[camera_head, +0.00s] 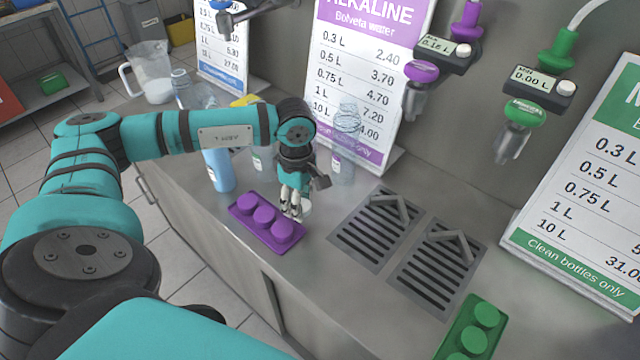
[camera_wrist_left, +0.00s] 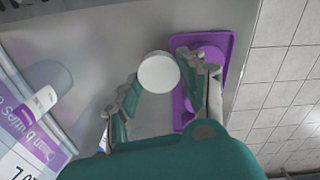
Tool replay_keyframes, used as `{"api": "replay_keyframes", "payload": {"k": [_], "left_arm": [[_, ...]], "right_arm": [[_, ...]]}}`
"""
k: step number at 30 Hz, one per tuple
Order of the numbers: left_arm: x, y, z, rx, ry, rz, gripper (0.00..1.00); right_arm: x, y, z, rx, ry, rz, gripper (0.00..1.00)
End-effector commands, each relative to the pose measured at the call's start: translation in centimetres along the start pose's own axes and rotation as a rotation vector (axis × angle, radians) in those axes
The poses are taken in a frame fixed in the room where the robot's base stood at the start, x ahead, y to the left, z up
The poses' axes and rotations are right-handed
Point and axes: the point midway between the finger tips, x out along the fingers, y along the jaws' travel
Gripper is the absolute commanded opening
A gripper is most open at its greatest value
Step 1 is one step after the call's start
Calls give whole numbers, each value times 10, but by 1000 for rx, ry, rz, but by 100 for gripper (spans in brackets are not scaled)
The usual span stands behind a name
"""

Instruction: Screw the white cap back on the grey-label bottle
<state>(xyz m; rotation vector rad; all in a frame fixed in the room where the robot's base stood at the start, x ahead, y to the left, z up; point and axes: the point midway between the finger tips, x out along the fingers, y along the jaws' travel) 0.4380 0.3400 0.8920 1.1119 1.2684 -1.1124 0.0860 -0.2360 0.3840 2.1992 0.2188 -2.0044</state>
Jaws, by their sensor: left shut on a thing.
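My left gripper (camera_head: 297,212) points down over the counter, beside the purple tray. Its fingers are shut on a white cap (camera_head: 306,208). In the left wrist view the round white cap (camera_wrist_left: 158,73) shows its flat face between the fingertips (camera_wrist_left: 160,82). A clear bottle (camera_head: 343,168) with a purple label stands right of the gripper, by the purple sign. Another clear bottle (camera_head: 258,160) stands left of the gripper, partly behind my arm; its small label is hard to read. I cannot make out which bottle has the grey label. My right gripper is not in view.
The purple tray (camera_head: 240,211) holds purple caps, close to the gripper. A blue bottle (camera_head: 218,170) and a clear jug (camera_head: 152,72) stand to the left. Drain grates (camera_head: 372,232) lie right of the gripper. A green tray (camera_head: 458,335) is at the front right. Taps hang above.

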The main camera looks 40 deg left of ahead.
Motion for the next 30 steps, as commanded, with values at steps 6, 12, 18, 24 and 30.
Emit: {"api": "replay_keyframes", "payload": {"k": [6, 12, 18, 24, 30], "left_arm": [[-2, -44, -12, 1, 2, 0, 33], [-5, -62, -17, -1, 0, 0, 33], [-7, -66, -17, 0, -1, 1, 33], [-7, -65, -17, 0, -1, 1, 33], [-6, -65, -17, 0, -1, 1, 33]], "right_arm": [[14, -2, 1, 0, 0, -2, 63], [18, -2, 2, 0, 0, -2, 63], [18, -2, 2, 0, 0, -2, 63], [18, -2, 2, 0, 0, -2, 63], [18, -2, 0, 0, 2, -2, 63]]}}
